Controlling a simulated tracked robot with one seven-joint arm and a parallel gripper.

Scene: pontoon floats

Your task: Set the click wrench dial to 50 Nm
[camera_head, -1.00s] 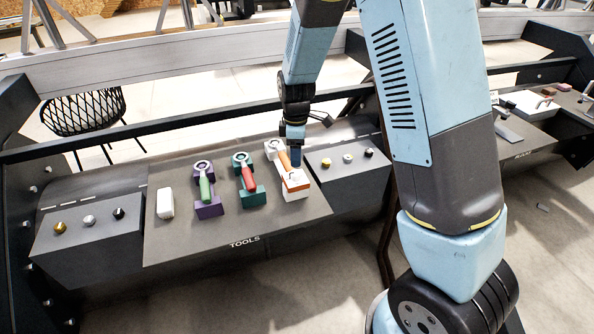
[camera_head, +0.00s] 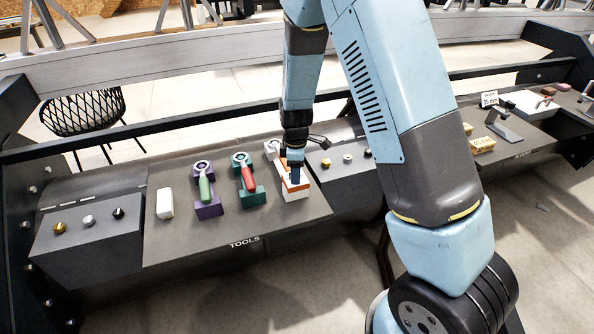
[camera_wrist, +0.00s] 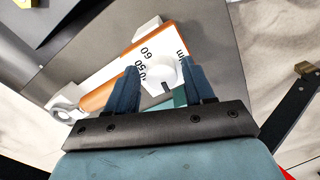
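The click wrench (camera_head: 285,168) is orange with a white head and lies in a white holder (camera_head: 297,194) at the right end of the TOOLS panel. In the wrist view the wrench (camera_wrist: 113,88) carries a white label with 50, 60 and part of "Nm"; another number is partly hidden by a finger. Its round white dial (camera_wrist: 157,73) has a dark mark on its lower side, away from the numbers. My gripper (camera_wrist: 161,72) is over the dial, with one blue finger on each side. The fingers are apart; contact with the dial cannot be told. My gripper (camera_head: 295,172) hides the dial in the head view.
A green wrench holder (camera_head: 252,198), a purple one (camera_head: 208,210) and a white block (camera_head: 165,204) stand to the left on the TOOLS panel (camera_head: 180,240). Small knobs sit on side panels, such as a gold one (camera_head: 60,227). A dark stand (camera_head: 503,127) is at right.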

